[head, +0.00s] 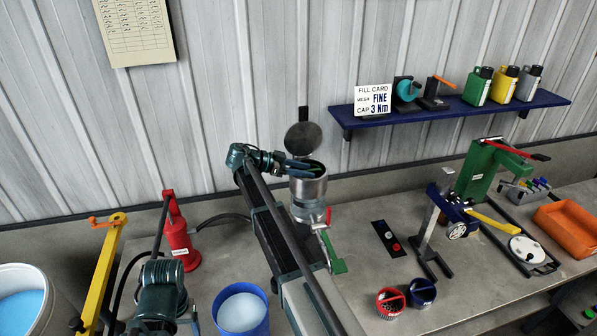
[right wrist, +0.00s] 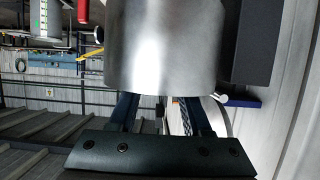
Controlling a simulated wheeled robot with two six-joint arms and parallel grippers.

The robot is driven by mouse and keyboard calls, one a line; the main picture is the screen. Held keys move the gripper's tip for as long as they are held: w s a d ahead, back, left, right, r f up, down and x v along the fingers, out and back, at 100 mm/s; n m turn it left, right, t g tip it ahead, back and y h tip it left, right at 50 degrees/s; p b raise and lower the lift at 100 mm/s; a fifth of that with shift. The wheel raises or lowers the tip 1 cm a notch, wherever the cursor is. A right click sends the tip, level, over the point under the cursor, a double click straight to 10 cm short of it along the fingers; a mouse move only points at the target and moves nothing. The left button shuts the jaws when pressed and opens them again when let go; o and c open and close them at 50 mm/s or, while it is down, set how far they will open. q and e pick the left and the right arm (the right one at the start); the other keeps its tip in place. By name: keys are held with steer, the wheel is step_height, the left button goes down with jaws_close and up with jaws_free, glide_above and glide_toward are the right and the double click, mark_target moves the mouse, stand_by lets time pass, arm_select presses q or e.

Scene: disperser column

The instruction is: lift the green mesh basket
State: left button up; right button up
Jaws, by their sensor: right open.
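I cannot make out a green mesh basket in either view. A silver metal column (head: 308,192) stands upright with its dark round lid (head: 303,138) raised; little of its inside shows. My right gripper (head: 300,168) is open at the column's upper rim, reaching in from the left. In the right wrist view the column wall (right wrist: 165,50) fills the middle. The two fingers of the gripper (right wrist: 160,110) show below it, apart, and their tips are hidden. I cannot tell whether they touch anything. My left arm shows at the lower left, its gripper out of sight.
Red (head: 390,303) and blue (head: 422,292) mesh baskets stand at the bench front. A green handle (head: 336,264) juts out below the column. A green press (head: 490,170) and orange tray (head: 568,230) are right.

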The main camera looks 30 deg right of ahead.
jaws_close()
stand_by(2.0)
